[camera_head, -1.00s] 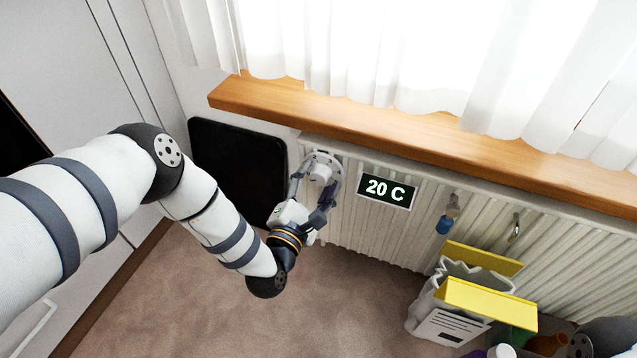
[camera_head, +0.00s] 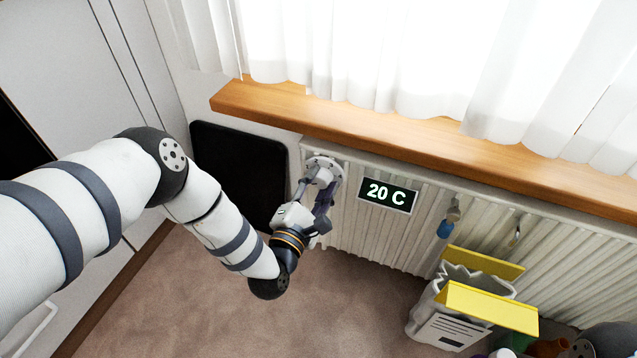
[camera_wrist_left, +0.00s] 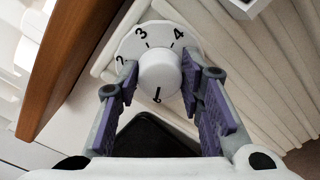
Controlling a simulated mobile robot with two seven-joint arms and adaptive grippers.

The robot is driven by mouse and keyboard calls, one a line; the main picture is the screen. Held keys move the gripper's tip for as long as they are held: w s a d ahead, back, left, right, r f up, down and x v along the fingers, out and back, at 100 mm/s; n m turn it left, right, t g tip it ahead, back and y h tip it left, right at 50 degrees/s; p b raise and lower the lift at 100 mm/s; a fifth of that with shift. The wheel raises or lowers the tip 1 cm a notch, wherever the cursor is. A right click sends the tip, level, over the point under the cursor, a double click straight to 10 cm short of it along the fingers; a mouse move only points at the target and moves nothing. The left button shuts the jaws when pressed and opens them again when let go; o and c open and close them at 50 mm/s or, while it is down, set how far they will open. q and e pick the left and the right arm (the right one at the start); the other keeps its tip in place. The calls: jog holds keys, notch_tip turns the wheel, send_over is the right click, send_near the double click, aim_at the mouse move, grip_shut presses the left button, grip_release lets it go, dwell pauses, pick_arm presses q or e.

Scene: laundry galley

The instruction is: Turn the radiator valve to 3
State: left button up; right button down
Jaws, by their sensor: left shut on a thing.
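The radiator valve (camera_wrist_left: 160,72) is a white round knob on a white dial plate. In the left wrist view the figures 2, 3 and 4 show along the plate's upper part. A dark mark shows at the knob's lower edge, on the side away from the 3. In the head view the valve (camera_head: 323,166) is at the radiator's upper left end. My left gripper (camera_head: 318,182) is shut on the knob, with a purple-padded finger on each side (camera_wrist_left: 160,88). The fingers partly cover the dial. My right gripper is not visible.
The white ribbed radiator (camera_head: 375,240) carries a display (camera_head: 388,195) reading 20 C. A wooden sill (camera_head: 400,130) juts out above. A black panel (camera_head: 240,170) is left of the valve. A white container with yellow flaps (camera_head: 490,305) stands at lower right.

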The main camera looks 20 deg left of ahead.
pick_arm(q)
jog(key=m, duration=0.4)
jog(key=shift+p, duration=0.4)
jog(key=m, duration=0.4)
jog(key=shift+p, duration=0.35)
jog(key=m, duration=0.3)
jog(key=shift+f+m+p, duration=0.1)
jog(key=shift+m+p, duration=0.2)
jog(key=shift+p, duration=0.05)
jog(key=m, duration=0.4)
jog(key=shift+m+p, duration=0.3)
jog(key=shift+p, duration=0.05)
jog(key=m+p, duration=0.1)
jog(key=m, duration=0.5)
jog(key=shift+a+f, duration=0.1)
jog(key=m, duration=0.6)
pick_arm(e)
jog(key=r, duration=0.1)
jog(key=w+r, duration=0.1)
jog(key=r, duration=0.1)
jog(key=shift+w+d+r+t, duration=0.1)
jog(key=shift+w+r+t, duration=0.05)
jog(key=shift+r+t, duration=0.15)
pick_arm(q)
jog(key=shift+a+m, duration=0.1)
jog(key=shift+m, duration=0.2)
